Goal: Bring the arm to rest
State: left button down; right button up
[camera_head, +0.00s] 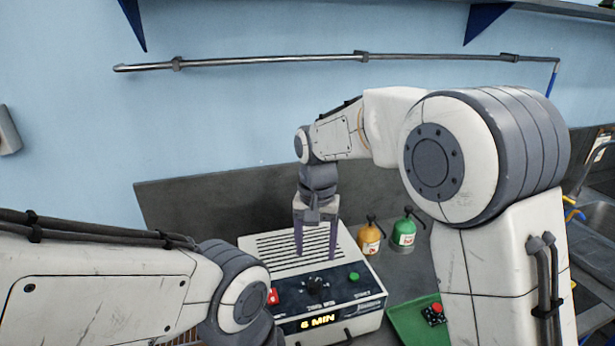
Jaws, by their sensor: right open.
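My right gripper (316,240) points down over the slotted top of a white machine (262,247). Its two dark purple fingers are apart with nothing between them. I cannot tell whether the fingertips touch the machine. The machine has a dark front panel with a black knob, a green button (354,276), a red switch (273,297) and a lit display reading "5 MIN" or "6 MIN". My left arm comes in from the lower left, and its end is cut off by the bottom edge, so the left gripper does not show.
An orange bottle (370,238) and a green bottle (404,233) with black tops stand right of the machine. A green tray (407,324) holds a dark part with red pieces (434,314). A metal pipe (270,61) runs along the blue wall. A sink is at the far right.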

jog(key=s+f+n+b, duration=0.1)
jog(key=s+n, duration=0.2)
jog(key=s, duration=0.6)
jog(key=s+d+f+n+b, duration=0.1)
jog(key=s+f+n, duration=0.1)
jog(key=s, duration=0.7)
jog(key=s+d+f+n+y, duration=0.1)
jog(key=s+f+n, duration=0.1)
jog(key=s+n, duration=0.3)
jog(key=s, duration=0.3)
jog(key=shift+s+b, duration=0.4)
jog(key=shift+f, duration=0.1)
